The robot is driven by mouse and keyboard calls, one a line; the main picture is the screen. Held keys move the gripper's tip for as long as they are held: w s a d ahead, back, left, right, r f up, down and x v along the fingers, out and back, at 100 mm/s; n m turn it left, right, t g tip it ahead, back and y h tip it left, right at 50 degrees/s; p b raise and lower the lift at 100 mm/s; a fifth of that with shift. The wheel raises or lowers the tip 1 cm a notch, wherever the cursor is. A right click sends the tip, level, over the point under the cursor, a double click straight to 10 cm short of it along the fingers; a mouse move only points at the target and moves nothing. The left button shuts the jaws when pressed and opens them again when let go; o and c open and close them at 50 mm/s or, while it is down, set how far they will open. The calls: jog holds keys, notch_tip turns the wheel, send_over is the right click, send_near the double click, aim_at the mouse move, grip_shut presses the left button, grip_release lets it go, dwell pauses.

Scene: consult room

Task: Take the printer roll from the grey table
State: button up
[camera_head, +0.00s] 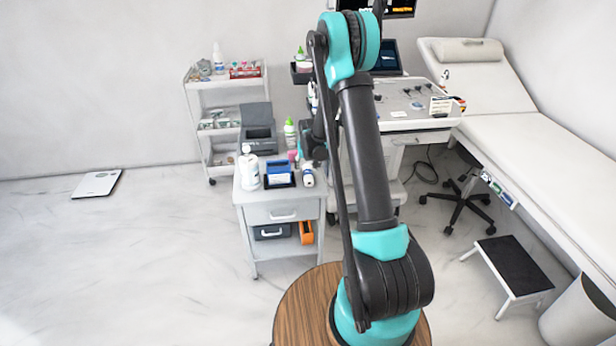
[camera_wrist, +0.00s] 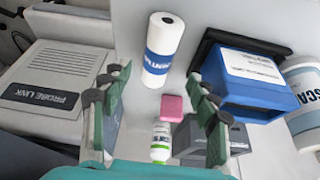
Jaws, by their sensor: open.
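The printer roll (camera_wrist: 163,50) is a white cylinder with a blue printed band, near the top middle of the wrist view. In the head view the printer roll (camera_head: 308,175) stands at the right front of the grey table (camera_head: 262,214), beside the blue box. My gripper (camera_wrist: 158,78) is open and empty, its two green fingers spread in the wrist view. The roll appears just beyond the fingertips, roughly between them, with no visible contact. In the head view my gripper (camera_head: 311,145) is partly hidden behind my arm, above the table's right side.
A blue box (camera_wrist: 240,80) on a black tray and a white bottle (camera_wrist: 303,98) stand right of the roll. A pink block (camera_wrist: 171,107), a green-labelled bottle (camera_wrist: 160,143) and a grey device (camera_wrist: 203,138) are close by. A Probe Link box (camera_wrist: 62,80) is at left.

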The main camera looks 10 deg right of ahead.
aim_at(308, 173)
jog(key=shift+s+x, duration=0.15)
jog(key=shift+x, duration=1.15)
jog(key=shift+s+x, duration=0.2)
jog(key=shift+x, duration=1.1)
jog(key=shift+d+f, duration=0.1)
jog(key=shift+d, duration=0.05)
jog(key=c, duration=1.4)
